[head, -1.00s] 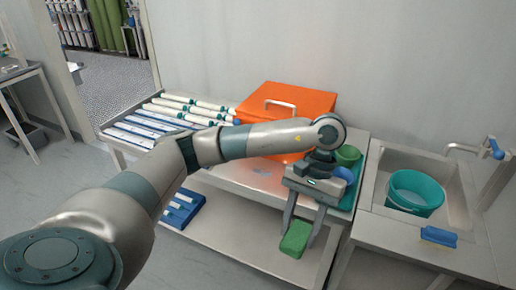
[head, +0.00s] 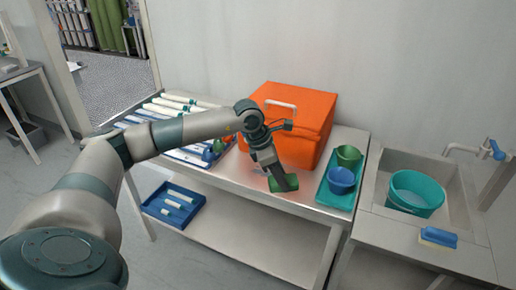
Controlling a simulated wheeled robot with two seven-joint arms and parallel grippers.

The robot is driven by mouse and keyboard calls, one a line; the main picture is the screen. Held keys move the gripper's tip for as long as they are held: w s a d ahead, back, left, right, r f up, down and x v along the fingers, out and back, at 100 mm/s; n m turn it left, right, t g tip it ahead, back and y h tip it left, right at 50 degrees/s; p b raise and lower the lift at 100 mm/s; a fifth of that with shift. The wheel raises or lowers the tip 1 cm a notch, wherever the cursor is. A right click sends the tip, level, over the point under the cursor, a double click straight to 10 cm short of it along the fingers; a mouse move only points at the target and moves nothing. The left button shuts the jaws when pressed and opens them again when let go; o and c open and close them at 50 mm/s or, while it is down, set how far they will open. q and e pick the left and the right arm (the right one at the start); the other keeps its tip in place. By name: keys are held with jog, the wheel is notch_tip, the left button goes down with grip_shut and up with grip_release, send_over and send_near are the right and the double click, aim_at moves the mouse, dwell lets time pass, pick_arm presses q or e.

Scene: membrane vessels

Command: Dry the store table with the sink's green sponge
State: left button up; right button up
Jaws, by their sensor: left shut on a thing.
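My left gripper (head: 274,178) is shut on the green sponge (head: 284,184). It holds the sponge low over the front part of the store table (head: 312,196), in front of the orange box; I cannot tell for certain whether the sponge touches the top. A small pale patch, which looks wet, shows on the tabletop beside the sponge, partly hidden by the gripper. The sink (head: 446,203) stands to the right of the table. My right gripper is not in view.
An orange box (head: 308,125) stands at the table's back. A teal tray (head: 325,196) with a green cup (head: 348,155) and blue cup (head: 342,178) lies at the right end. White tubes fill the left end. A blue tray (head: 156,212) lies on the lower shelf. The sink holds a teal bucket (head: 412,197); a blue sponge (head: 440,238) lies in front.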

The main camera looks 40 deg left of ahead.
pick_arm(q)
jog(key=w+a+r+n+t+y, duration=0.1)
jog(key=w+a+n+y, duration=0.3)
jog(key=a+n, duration=0.7)
jog(key=shift+w+a+r+n, duration=0.4)
jog(key=shift+w+a, duration=0.2)
jog(key=shift+a, duration=0.45)
jog(key=shift+d+f, duration=0.1)
jog(key=shift+f, duration=0.1)
